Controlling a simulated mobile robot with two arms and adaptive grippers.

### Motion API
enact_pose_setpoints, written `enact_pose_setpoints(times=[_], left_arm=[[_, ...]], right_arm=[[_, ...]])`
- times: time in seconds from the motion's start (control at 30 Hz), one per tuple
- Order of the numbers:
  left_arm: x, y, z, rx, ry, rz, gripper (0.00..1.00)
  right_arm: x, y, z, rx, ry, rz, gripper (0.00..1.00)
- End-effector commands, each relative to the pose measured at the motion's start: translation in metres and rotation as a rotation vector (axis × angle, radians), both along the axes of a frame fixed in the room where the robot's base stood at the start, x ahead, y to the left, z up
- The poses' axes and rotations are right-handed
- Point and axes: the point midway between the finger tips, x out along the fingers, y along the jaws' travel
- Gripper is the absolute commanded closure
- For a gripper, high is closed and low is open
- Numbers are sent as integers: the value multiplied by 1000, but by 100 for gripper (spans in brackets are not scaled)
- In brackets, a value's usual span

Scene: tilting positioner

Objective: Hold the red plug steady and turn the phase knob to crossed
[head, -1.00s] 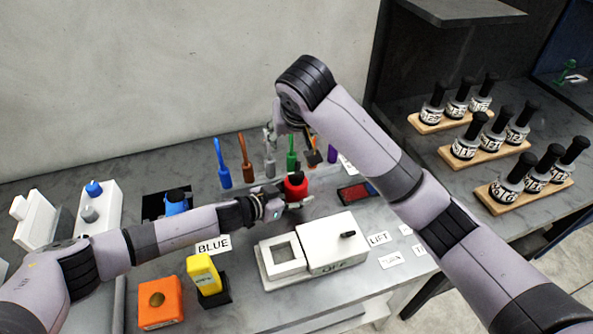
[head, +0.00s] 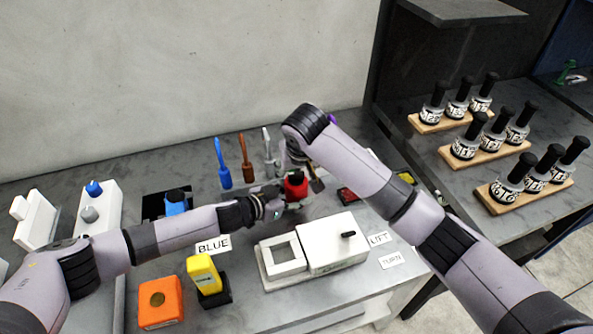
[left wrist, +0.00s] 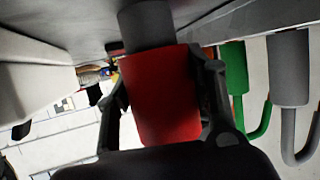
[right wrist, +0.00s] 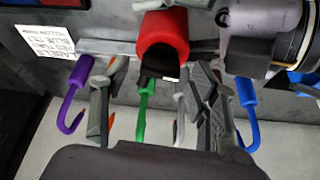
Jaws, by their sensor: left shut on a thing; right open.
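The red plug (head: 296,186) stands upright at the back middle of the bench. My left gripper (head: 272,203) is shut on it from the left. In the left wrist view, the red plug (left wrist: 160,95) sits between both fingers, with a grey cylinder at its top edge. In the right wrist view, my right gripper (right wrist: 153,88) is open and empty, with the red plug (right wrist: 165,35) ahead, between the fingers in the picture. I cannot pick out the phase knob for certain.
A white box (head: 333,252) with a black knob (head: 348,234) stands in front. A yellow device (head: 203,275) and an orange block (head: 160,302) are front left. Several bottles (head: 510,183) on wooden racks stand right.

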Motion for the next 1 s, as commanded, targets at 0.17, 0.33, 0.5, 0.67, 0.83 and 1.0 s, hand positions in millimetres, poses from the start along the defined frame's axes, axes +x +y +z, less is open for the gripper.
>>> enact_pose_setpoints(times=[0.17, 0.33, 0.5, 0.67, 0.83, 1.0], left_arm=[[0, 0, 0, 1, 1, 0, 86], [0, 0, 0, 1, 1, 0, 86], [0, 0, 0, 1, 1, 0, 86], [0, 0, 0, 1, 1, 0, 86], [0, 0, 0, 1, 1, 0, 86], [0, 0, 0, 1, 1, 0, 86]], right_arm=[[2, 0, -4, 0, 0, 0, 45], [1, 0, -4, 0, 0, 0, 45], [1, 0, -4, 0, 0, 0, 56], [2, 0, -4, 0, 0, 0, 67], [1, 0, -3, 0, 0, 0, 78], [1, 0, -3, 0, 0, 0, 90]])
